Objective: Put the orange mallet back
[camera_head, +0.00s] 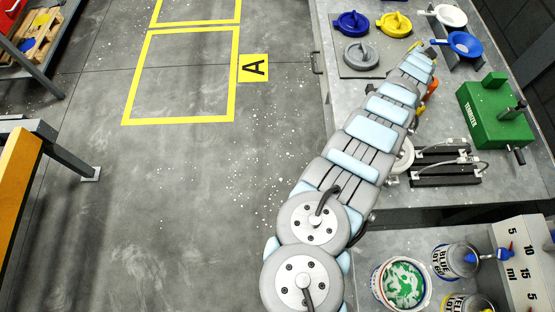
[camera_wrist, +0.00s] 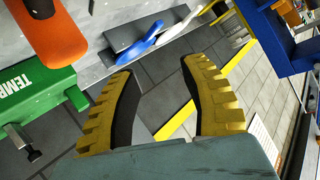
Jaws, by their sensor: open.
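An orange piece, which looks like part of the orange mallet (camera_head: 432,87), shows beside the far end of my arm on the grey bench in the head view. The arm hides much of it. In the wrist view a rounded orange body (camera_wrist: 48,32) fills the upper left corner, outside my fingers. My gripper (camera_wrist: 163,68) has two yellow ribbed fingers with dark pads. They are apart, with nothing between them. The mallet's resting place cannot be made out.
The green machine (camera_head: 493,112) stands right of my arm. Blue (camera_head: 465,43) and white (camera_head: 450,15) scoop-like tools sit at a dark rack by the bench's far edge. Blue (camera_head: 352,23), yellow (camera_head: 394,24) and grey (camera_head: 361,54) lids lie left of my arm.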

